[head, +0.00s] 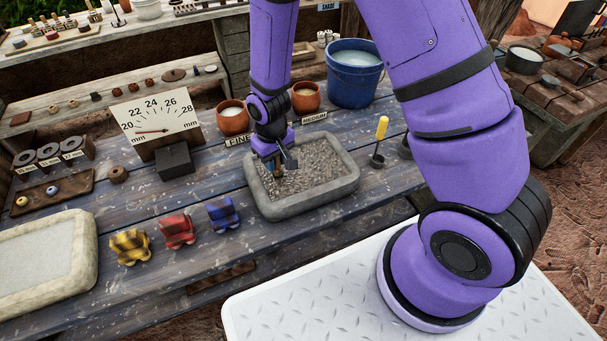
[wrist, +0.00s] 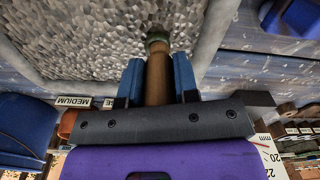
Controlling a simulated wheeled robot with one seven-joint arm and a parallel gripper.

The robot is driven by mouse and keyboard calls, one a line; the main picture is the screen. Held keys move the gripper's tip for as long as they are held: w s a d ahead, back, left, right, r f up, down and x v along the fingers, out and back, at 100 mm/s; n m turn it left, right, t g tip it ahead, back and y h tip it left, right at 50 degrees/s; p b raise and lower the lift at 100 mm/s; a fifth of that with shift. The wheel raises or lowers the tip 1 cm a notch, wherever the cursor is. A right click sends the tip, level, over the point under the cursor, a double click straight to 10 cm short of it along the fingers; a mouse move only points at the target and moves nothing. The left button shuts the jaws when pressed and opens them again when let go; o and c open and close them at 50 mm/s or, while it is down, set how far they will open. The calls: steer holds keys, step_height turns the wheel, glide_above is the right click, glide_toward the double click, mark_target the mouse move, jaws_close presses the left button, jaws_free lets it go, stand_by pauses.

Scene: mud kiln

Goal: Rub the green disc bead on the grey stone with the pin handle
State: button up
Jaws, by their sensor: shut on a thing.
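The grey stone (head: 318,201) is a shallow rectangular slab with a raised smooth rim and a rough, pebbly inner face, on the blue plank bench. My gripper (head: 277,165) is over its left back part, pointing down. In the wrist view my gripper (wrist: 157,82) is shut on the brown wooden pin handle (wrist: 157,80), with a blue finger on each side. The green disc bead (wrist: 157,38) sits at the handle's far end, over or against the stone's rough face (wrist: 85,40). I cannot tell if it touches. The bead is too small to make out in the head view.
A yellow-handled pin (head: 382,128) stands in a holder right of the stone. Yellow, red and blue blocks (head: 177,231) line the front left. A dial gauge (head: 155,120), orange pots (head: 232,117) and a blue bucket (head: 354,75) stand behind. A pale slab (head: 85,245) lies far left.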

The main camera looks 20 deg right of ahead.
steer(key=shift+a, duration=0.1)
steer(key=shift+r, duration=3.45)
steer(key=shift+f, duration=0.15)
steer(key=shift+f, duration=2.2)
steer(key=shift+f, duration=1.1)
steer(key=shift+d, duration=5.9)
